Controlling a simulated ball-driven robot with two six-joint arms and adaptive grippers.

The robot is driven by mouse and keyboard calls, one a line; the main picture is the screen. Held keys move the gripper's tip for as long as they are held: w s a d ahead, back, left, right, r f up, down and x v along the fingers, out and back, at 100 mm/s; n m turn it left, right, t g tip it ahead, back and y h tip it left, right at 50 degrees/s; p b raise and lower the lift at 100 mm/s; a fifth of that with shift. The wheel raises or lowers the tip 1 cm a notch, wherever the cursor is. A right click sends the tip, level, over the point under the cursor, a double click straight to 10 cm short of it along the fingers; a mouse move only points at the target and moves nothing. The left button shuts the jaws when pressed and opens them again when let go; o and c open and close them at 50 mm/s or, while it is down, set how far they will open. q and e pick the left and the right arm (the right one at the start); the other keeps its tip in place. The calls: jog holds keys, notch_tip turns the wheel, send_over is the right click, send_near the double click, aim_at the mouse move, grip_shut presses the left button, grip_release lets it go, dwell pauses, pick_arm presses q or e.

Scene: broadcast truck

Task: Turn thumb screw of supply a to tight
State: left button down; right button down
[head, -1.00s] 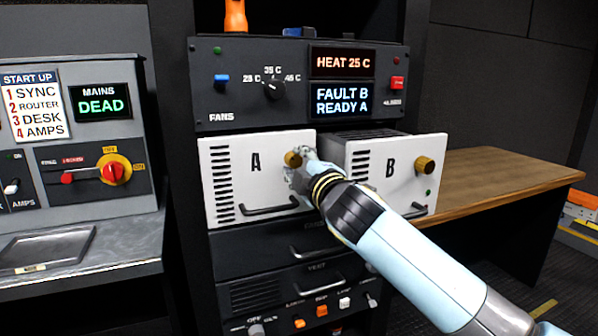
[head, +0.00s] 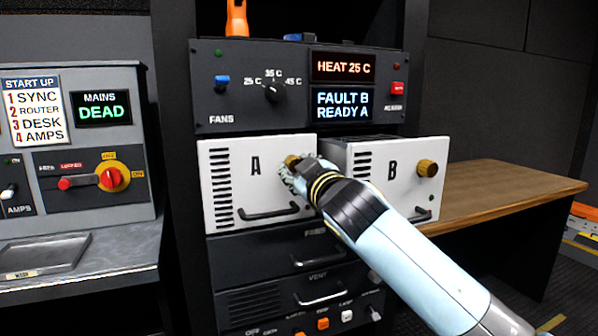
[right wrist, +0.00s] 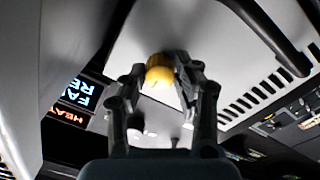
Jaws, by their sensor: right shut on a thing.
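Supply A (head: 232,190) is the white-fronted unit at left in the rack, marked with an A. Its brass thumb screw (head: 291,161) sits at the upper right of the front, partly hidden by my right gripper (head: 297,170). In the right wrist view the yellow thumb screw (right wrist: 159,70) lies between the two fingers of the right gripper (right wrist: 160,78), which is shut on it. Supply B (head: 375,180) stands to the right with its own brass thumb screw (head: 427,168). My left gripper is not in view.
Above is a fans panel (head: 235,90) whose display (head: 342,104) reads FAULT B, READY A. A handle (head: 268,213) sits low on supply A. A mains panel (head: 95,170) stands left. A wooden desk (head: 500,190) is at right, its visible top clear.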

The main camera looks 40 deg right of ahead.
jog(key=shift+f, duration=0.15)
dwell(0.3)
jog(key=c, duration=1)
grip_release()
jog(key=v, duration=1.2)
